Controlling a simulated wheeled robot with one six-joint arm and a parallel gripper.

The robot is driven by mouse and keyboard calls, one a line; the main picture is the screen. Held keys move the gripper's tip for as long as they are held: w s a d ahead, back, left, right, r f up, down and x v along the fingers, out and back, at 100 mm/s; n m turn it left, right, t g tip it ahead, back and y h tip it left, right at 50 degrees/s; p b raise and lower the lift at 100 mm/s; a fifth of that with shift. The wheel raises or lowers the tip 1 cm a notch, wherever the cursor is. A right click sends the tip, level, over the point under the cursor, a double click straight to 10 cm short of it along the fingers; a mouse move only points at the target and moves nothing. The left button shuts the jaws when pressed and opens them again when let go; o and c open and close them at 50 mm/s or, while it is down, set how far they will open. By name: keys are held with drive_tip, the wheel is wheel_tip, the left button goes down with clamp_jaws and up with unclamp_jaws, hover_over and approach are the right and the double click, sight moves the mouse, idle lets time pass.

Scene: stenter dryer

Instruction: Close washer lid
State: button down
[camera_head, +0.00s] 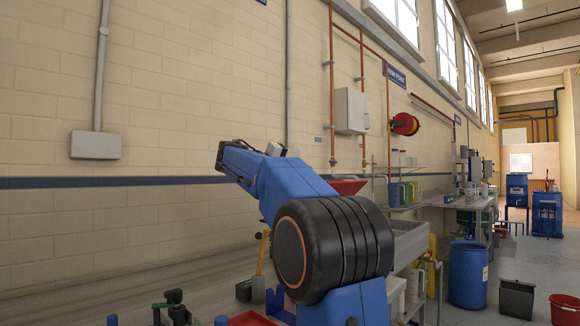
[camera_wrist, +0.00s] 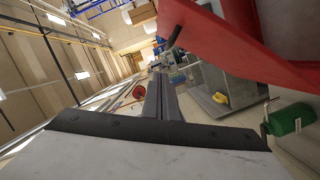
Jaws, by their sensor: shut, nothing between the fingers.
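A red panel, which looks like the washer lid (camera_wrist: 240,45), fills the upper right of the wrist view, close to the camera and slanted. A red piece (camera_head: 347,187), likely the same lid, shows just behind my arm in the head view. It stands raised at a slant above a grey metal tub (camera_head: 411,240), likely the washer body. In the wrist view a grey box-like body (camera_wrist: 212,90) lies below the panel. My gripper (camera_wrist: 160,88) is shut and empty, left of the red panel; I cannot tell if they touch. My arm hides part of the washer in the head view.
A blue barrel (camera_head: 468,274) and a dark bin (camera_head: 516,298) stand on the floor at right. A bench with bottles (camera_head: 393,193) runs along the wall. A green container (camera_wrist: 289,119) is at the wrist view's right. The aisle at far right has free floor.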

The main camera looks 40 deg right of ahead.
drive_tip(key=s+f+m+t, duration=0.2)
drive_tip(key=s+f+m, duration=0.3)
drive_tip(key=s+f, duration=0.55)
drive_tip(key=s+d+f+m+t+y, duration=0.1)
drive_tip(key=s+f+m, duration=0.3)
drive_tip(key=f, duration=0.8)
drive_tip(key=shift+s+f, duration=0.4)
drive_tip(key=shift+s, duration=0.55)
drive_tip(key=shift+d+f, duration=0.1)
drive_tip(key=shift+f, duration=0.1)
drive_tip(key=shift+r, duration=0.1)
wheel_tip(320, 180, up, 5)
drive_tip(key=v, duration=1)
drive_tip(key=shift+s, duration=0.15)
